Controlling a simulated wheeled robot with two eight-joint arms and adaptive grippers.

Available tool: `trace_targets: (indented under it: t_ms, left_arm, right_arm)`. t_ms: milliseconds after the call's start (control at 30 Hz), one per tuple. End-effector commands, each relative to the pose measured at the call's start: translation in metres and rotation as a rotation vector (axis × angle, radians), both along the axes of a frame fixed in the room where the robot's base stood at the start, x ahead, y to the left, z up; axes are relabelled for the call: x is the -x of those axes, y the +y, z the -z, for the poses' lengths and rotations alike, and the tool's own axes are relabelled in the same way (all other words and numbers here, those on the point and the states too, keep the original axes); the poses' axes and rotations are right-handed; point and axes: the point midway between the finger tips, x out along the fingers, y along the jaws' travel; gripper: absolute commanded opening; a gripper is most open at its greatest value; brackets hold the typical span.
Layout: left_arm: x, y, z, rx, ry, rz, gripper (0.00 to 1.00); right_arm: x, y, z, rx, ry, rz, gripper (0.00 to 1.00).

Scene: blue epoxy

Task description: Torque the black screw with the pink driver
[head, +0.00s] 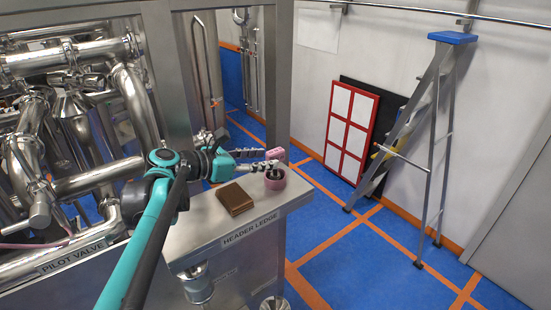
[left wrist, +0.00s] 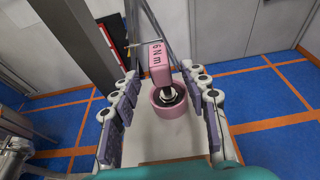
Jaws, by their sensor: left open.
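The pink driver (head: 275,154) stands in a round pink holder (head: 275,180) near the end of the HEADER LEDGE shelf. In the left wrist view the driver's block-shaped handle (left wrist: 159,62) reads "6 N m", and its dark lower end sits inside the holder (left wrist: 170,109). My left gripper (head: 268,160) is open, its fingers reaching toward the driver. In the left wrist view the fingers lie on either side of the driver and holder, with gaps visible. I cannot make out the black screw. My right gripper is not in view.
A brown block (head: 236,198) lies on the steel ledge (head: 210,222) beside my left gripper. Dense steel piping (head: 75,125) fills the left, and a steel post (head: 165,75) stands behind my arm. A stepladder (head: 440,130) and red-framed panel (head: 350,130) are against the wall.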

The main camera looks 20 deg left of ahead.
Motion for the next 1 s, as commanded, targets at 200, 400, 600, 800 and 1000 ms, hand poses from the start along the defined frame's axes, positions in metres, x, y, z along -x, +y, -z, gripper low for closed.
trace_targets:
  t_ms: [200,400,600,800,1000]
  left_arm:
    - [-0.022,-0.023,0.010,-0.001,0.001,0.002,0.45]
    - [-0.028,-0.028,0.015,-0.001,-0.001,0.000,0.45]
    - [-0.028,-0.028,0.015,-0.001,-0.001,-0.001,0.29]
    - [-0.028,-0.028,0.015,-0.002,0.000,-0.001,0.00]
    - [-0.028,-0.028,0.015,-0.002,0.000,-0.001,0.00]
  right_arm:
    - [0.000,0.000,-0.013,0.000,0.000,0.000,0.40]
    - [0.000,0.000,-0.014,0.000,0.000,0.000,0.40]
    - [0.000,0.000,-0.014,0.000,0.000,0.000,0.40]
    - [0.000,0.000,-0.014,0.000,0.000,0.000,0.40]
    - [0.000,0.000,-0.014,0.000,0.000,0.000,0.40]
